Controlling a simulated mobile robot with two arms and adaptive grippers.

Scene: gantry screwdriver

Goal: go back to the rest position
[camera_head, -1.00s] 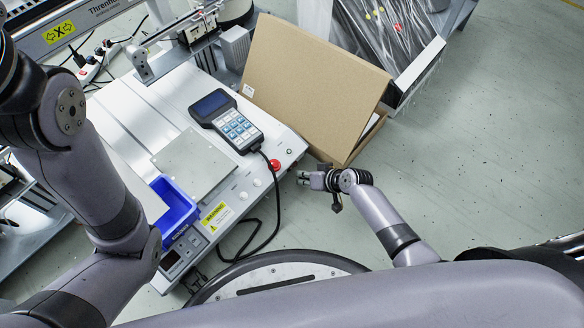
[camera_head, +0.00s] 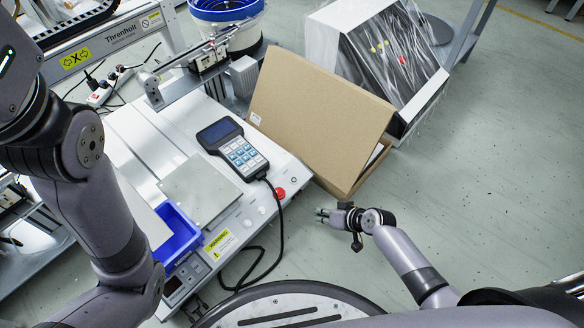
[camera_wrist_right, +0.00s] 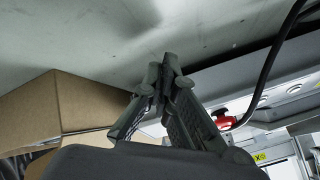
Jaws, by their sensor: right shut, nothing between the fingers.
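My right gripper (camera_head: 322,215) is shut and empty in the head view. It hangs over the floor, to the right of the machine's front right corner and below the cardboard box. In the right wrist view its two fingers (camera_wrist_right: 168,75) meet at the tips with nothing between them. My left arm comes in from the left of the head view, and its gripper is outside the frame.
The white gantry machine (camera_head: 130,140) carries a handheld controller (camera_head: 233,148), a red button (camera_head: 280,193) and a blue tray (camera_head: 180,235). An open cardboard box (camera_head: 315,110) stands beside it. A black cable (camera_head: 282,225) loops off the front. Floor (camera_head: 480,190) at right is clear.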

